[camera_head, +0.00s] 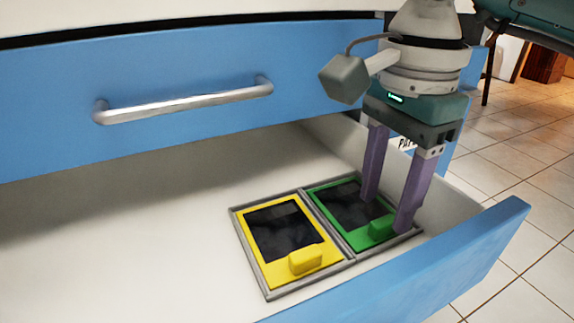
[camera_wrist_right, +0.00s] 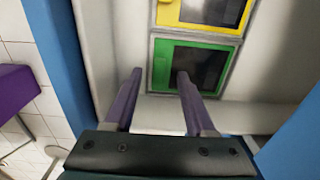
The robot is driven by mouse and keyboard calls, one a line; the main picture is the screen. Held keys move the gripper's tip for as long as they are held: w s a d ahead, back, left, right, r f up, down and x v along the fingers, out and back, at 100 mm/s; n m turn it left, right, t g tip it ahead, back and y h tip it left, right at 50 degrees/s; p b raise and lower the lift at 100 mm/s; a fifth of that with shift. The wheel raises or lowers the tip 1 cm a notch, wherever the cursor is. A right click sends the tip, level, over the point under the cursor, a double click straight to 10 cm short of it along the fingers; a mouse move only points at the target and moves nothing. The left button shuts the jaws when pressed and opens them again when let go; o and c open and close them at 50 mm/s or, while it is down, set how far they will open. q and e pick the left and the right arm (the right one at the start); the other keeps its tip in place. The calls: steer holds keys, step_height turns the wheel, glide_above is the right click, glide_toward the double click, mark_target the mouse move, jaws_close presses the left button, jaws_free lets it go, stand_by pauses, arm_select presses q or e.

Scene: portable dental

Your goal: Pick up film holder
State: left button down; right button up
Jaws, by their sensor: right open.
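Two flat film holders lie side by side in a grey frame in the open drawer. The yellow film holder (camera_head: 273,232) is on the left, with a dark window and a raised yellow tab. The green film holder (camera_head: 329,217) is on the right, with a dark window and a green tab (camera_head: 380,230). In the right wrist view the green one (camera_wrist_right: 193,42) is nearer and the yellow one (camera_wrist_right: 240,28) is beyond. My right gripper (camera_head: 386,215) is open, its purple fingers pointing down over the green holder's right part, partly hiding it. Contact cannot be told. My left gripper is not in view.
The drawer (camera_head: 110,245) has free white floor left of the holders. Its blue front (camera_head: 440,270) rises close to the gripper. A closed blue drawer with a metal handle (camera_head: 185,100) is above. A partly hidden label stands behind the fingers.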

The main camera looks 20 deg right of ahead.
mark_target(364, 225)
step_height(364, 225, down, 3)
steer(key=shift+s+r+b, duration=0.1)
steer(key=shift+r+b, duration=0.05)
steer(key=shift+b, duration=0.15)
jaws_close()
stand_by(0.5)
